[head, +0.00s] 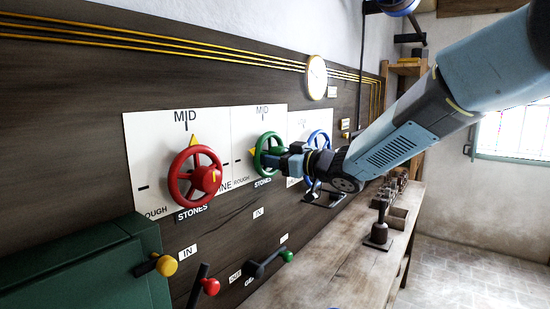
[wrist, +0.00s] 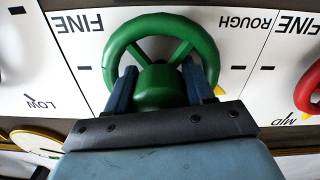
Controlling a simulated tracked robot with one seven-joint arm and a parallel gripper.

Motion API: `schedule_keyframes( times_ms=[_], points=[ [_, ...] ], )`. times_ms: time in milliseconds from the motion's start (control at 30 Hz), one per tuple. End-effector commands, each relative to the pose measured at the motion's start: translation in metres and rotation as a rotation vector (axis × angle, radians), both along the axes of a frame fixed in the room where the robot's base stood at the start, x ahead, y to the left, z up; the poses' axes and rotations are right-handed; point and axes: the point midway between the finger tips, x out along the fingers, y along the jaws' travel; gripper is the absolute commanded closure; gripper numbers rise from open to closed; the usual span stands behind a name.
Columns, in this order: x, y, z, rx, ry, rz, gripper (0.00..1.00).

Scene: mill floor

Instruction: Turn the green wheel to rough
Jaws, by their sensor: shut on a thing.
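The green wheel (head: 261,143) is mounted on the middle white plate on the dark wall panel. My gripper (head: 284,161) is at the wheel. In the wrist view, my gripper's (wrist: 162,85) two blue fingers sit either side of the green hub of the wheel (wrist: 160,21), inside the rim, and are shut on it. The wrist view is upside down; the ROUGH label (wrist: 242,21) is at its right. A yellow pointer (wrist: 220,90) shows at the wheel's lower right there, between the MID side and ROUGH. My gripper hides part of the wheel in the head view.
A red wheel (head: 184,180) is on the plate to the left, its yellow pointer at MID. A blue wheel (head: 319,139) is to the right, partly behind my arm. Below are red (head: 210,286), yellow (head: 167,265) and green (head: 287,256) knobs. A wooden bench (head: 345,262) runs along the wall.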

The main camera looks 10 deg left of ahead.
Motion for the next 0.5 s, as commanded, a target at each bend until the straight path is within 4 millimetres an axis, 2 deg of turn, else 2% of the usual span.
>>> schedule_keyframes(
  times_ms=[500],
  points=[
    [0.0004, -0.0003, 0.0002, -0.113, -0.276, 0.000, 0.78]
  ],
)
